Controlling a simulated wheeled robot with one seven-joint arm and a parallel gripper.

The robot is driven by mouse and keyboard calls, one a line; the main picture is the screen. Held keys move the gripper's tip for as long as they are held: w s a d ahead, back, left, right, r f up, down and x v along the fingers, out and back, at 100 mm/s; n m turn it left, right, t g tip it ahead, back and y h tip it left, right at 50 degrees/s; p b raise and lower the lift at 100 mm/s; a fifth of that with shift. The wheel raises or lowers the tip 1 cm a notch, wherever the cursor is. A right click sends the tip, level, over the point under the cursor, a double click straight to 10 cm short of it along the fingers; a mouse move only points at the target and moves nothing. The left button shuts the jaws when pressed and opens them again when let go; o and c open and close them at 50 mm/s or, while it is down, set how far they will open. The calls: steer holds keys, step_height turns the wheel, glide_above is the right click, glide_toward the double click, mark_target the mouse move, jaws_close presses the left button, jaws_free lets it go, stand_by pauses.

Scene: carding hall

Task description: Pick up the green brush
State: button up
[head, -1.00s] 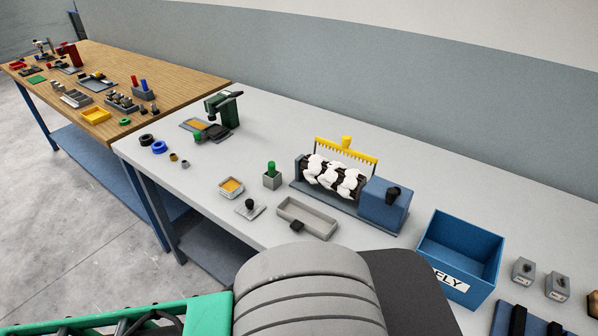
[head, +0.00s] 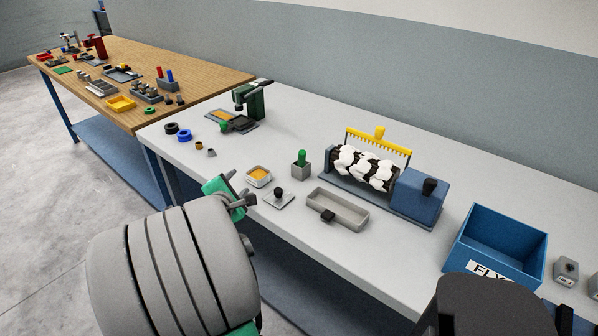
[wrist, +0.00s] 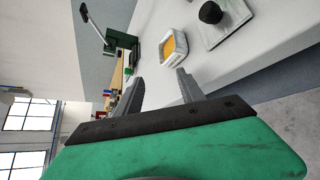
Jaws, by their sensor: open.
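The green brush (head: 302,156) appears to be the green-handled piece standing upright in a small grey block (head: 300,172) on the white table. Its lower end is hidden in the block. My gripper (head: 247,199) is at the table's front edge, left of the brush and apart from it, beside a small tray with yellow contents (head: 258,176). In the wrist view my gripper (wrist: 160,80) is open, with nothing between its fingers. The brush does not show in that view.
A knobbed plate (head: 278,199) and a grey tray (head: 338,208) lie in front of the brush. A roller machine (head: 417,196) stands to its right, beside a blue bin (head: 482,242). A green press (head: 252,100) stands behind left. Clear table lies between press and brush.

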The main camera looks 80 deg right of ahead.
mark_target(301, 162)
steer(key=s+d+n+g+h, duration=0.1)
steer(key=s+d+n, duration=0.1)
steer(key=s, duration=0.2)
steer(key=s+d+n+g+h, duration=0.1)
steer(key=s+d+n+h, duration=0.1)
steer(key=s, duration=0.3)
steer(key=s+d+r+n+g+h+b, duration=0.1)
steer(key=s+d+n, duration=0.2)
steer(key=s, duration=0.1)
steer(key=shift+s+d+r, duration=0.1)
steer(key=shift+s+d, duration=0.25)
steer(key=shift+d, duration=0.05)
steer(key=d, duration=0.7)
steer(key=shift+s+d+f, duration=0.1)
steer(key=shift+s+f, duration=0.15)
steer(key=shift+f, duration=0.05)
steer(key=shift+w, duration=0.1)
jaws_close()
